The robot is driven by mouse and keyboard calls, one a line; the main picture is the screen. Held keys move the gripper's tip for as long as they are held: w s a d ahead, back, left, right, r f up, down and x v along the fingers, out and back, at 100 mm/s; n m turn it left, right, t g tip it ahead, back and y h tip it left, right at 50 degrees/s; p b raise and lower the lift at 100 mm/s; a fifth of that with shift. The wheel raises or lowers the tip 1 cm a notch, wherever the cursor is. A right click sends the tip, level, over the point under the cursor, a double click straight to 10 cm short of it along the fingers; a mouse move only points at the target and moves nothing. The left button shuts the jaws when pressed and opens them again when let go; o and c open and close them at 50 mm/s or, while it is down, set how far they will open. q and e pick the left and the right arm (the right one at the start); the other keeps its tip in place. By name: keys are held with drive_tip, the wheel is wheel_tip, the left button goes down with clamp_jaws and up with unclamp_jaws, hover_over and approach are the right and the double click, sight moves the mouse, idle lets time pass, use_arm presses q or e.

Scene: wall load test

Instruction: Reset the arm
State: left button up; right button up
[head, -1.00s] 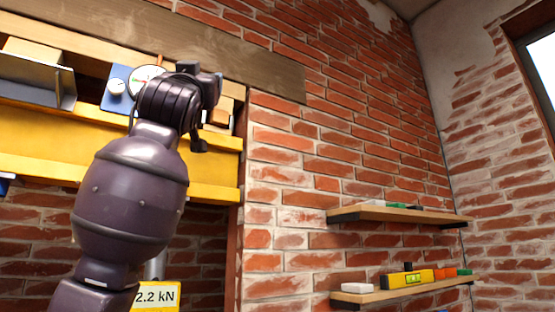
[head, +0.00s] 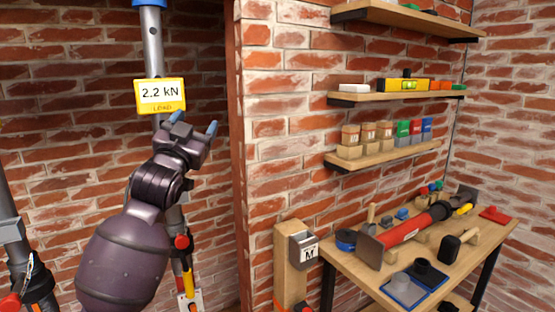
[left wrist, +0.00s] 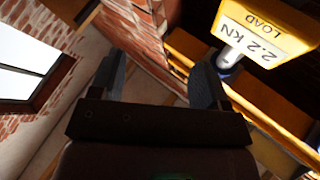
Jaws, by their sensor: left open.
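My left arm comes up from the lower left in the head view. Its gripper (head: 194,122) has blue fingertips spread apart and nothing between them. It stands just below and to the right of the yellow load sign (head: 160,95), which reads 2.2 kN, in front of a grey steel prop (head: 153,45). In the left wrist view the two fingers (left wrist: 160,78) are apart and empty, and the load sign (left wrist: 268,28) shows at the upper right. I cannot tell whether the gripper touches the sign. My right gripper is in neither view.
A second prop (head: 15,245) stands at the far left. A brick pier (head: 285,140) is right of the arm. Wall shelves (head: 400,97) hold small items. A workbench (head: 345,262) at the lower right carries a red tool (head: 410,228) and several parts.

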use_arm(q)
drive_tip(key=s+a+f+n+g+y, duration=0.15)
drive_tip(key=s+f, duration=0.25)
drive_tip(key=f, duration=0.7)
drive_tip(key=s+a+f+g, duration=0.2)
drive_tip(key=s+f, duration=0.1)
drive_tip(key=f, duration=0.8)
drive_tip(key=s+a+f+n+g+y, duration=0.15)
drive_tip(key=s+f, duration=0.25)
drive_tip(key=f, duration=0.6)
drive_tip(key=s+a+f+n+g+y, duration=0.1)
drive_tip(key=s+a+f+g, duration=0.1)
drive_tip(key=s+f, duration=1)
drive_tip(key=s+a+f+n+g+y, duration=0.1)
drive_tip(key=s+a+f+g, duration=0.2)
drive_tip(key=s+f, duration=0.9)
drive_tip(key=shift+s+a+f+n+g, duration=0.2)
drive_tip(key=shift+s+f+n+g, duration=0.15)
drive_tip(key=shift+s+g, duration=0.2)
